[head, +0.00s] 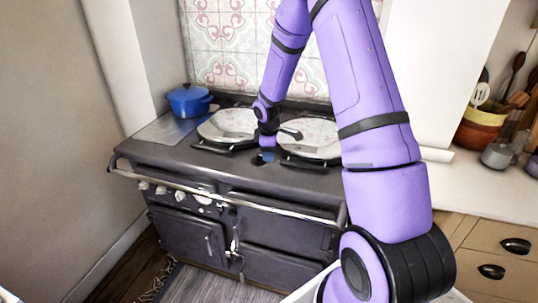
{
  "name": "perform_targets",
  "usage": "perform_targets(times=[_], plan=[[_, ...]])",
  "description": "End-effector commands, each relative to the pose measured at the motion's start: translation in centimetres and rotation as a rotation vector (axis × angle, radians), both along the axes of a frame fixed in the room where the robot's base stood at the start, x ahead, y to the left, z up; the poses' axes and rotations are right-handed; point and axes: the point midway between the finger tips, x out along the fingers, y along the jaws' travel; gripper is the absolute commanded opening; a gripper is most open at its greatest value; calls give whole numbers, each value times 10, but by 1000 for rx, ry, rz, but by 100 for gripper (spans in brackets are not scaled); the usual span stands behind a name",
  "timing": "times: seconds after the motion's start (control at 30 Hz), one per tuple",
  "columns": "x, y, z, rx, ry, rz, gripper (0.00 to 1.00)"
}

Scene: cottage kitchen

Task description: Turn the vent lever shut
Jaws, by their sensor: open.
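The dark range cooker (280,180) stands against the tiled wall, with two round silver lids on its top. My arm reaches over it from the right. My gripper (267,156) points down between the two lids, at or just above the cooker top. It is small here and open; nothing shows held in it. Pale knobs (162,190) and a round gauge (203,200) sit on the cooker's front left. I cannot clearly make out which part is the vent lever; it may be hidden or too small to tell.
A blue pot (188,101) stands at the cooker's back left. A metal rail (225,197) runs along its front edge, above several doors. A utensil crock (481,130) and grey jars are on the right counter. A rug (200,284) lies on the floor in front.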

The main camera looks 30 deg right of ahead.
Motion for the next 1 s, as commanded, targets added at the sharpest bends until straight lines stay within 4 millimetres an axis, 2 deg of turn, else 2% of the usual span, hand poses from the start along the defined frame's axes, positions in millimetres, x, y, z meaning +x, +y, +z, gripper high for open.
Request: perform_targets(times=[0.2, 0.53, 0.57, 0.77, 1.0], plan=[[3, -2, -18, -1, -1, 1, 55], [4, -3, -21, 0, -2, 0, 55], [4, -3, -21, 0, -2, 0, 52], [4, -3, -21, 0, -1, 0, 7], [4, -2, -21, -1, -1, -5, 7]])
